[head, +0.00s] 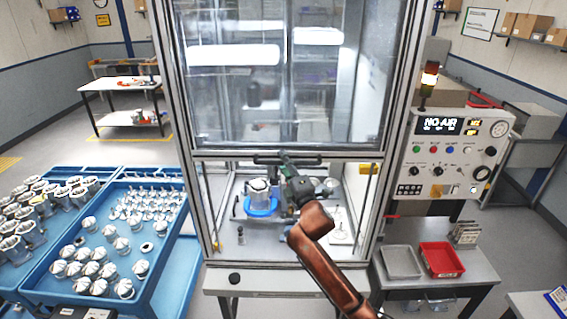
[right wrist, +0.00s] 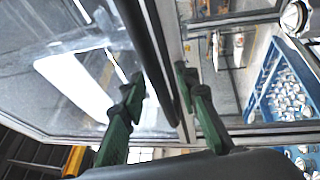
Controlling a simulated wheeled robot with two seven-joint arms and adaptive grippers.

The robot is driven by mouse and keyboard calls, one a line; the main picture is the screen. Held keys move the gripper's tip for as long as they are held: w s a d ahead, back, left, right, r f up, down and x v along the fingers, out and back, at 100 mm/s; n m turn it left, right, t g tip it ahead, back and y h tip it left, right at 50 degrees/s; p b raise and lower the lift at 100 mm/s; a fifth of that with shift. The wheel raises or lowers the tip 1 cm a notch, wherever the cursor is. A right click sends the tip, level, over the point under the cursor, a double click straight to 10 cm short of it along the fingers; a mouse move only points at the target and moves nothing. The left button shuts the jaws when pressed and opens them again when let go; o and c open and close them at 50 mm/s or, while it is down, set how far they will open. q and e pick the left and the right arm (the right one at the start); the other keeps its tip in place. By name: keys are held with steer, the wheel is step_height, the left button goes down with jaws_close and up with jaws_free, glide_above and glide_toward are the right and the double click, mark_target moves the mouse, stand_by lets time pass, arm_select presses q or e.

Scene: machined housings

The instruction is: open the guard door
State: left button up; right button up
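The guard door (head: 285,80) is a large clear pane in a grey frame on the front of the machine cabinet. Its lower edge is at mid-height, and the space below it is open. A dark bar handle (head: 268,160) runs along that lower edge. My right gripper (head: 286,158) is at the handle. In the right wrist view, the green and black fingers of my right gripper (right wrist: 160,80) stand apart, with the dark bar handle (right wrist: 153,50) between them and a gap visible beside it. Contact cannot be told. My left gripper is out of view.
Inside the cabinet a metal housing sits on a blue fixture (head: 261,206). A control panel (head: 450,150) stands at right, its display reading NO-AIR. Blue trays of housings (head: 160,262) are at left. Grey (head: 401,262) and red (head: 441,260) bins sit on a side table.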

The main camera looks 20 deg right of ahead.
steer(key=shift+c, duration=0.7)
steer(key=c, duration=0.6)
jaws_close()
steer(key=shift+f, duration=0.2)
